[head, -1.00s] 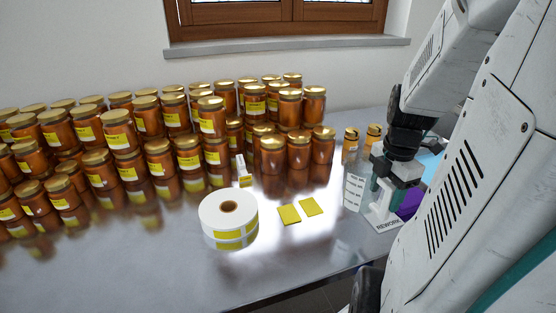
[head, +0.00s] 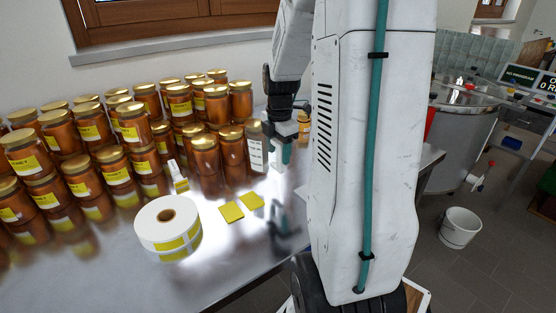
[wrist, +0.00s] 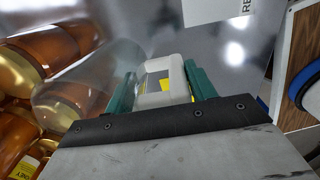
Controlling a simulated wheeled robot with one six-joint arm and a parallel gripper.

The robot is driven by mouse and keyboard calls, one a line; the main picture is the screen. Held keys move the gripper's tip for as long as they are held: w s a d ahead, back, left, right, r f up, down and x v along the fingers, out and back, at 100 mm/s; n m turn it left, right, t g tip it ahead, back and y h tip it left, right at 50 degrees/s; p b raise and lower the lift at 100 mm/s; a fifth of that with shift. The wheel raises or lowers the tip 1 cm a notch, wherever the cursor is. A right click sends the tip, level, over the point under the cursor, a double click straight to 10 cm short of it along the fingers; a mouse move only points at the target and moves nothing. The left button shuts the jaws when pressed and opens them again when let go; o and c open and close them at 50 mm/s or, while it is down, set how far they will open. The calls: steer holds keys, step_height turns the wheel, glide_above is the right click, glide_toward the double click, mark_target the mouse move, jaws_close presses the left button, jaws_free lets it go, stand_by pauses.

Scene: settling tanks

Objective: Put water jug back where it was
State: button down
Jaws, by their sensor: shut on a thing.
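The water jug (head: 256,152) is clear, with printed markings on its side. In the head view it appears upright at the right end of the jar rows. My gripper (head: 285,153) is at its right side. In the wrist view, the teal fingers of my gripper (wrist: 163,88) are shut on the jug's pale handle (wrist: 158,70). The jug's see-through body (wrist: 75,88) shows to the left of the fingers there. I cannot tell whether the jug's bottom touches the table.
Rows of amber jars (head: 90,140) fill the table's left and back. A white label roll (head: 166,222) and yellow cards (head: 240,207) lie in front. A white card with lettering (wrist: 215,8) is close by in the wrist view. A white bucket (head: 460,227) stands on the floor.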

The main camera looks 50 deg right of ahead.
steer(key=shift+f, duration=1.65)
steer(key=c, duration=0.5)
jaws_free()
steer(key=shift+f, duration=0.15)
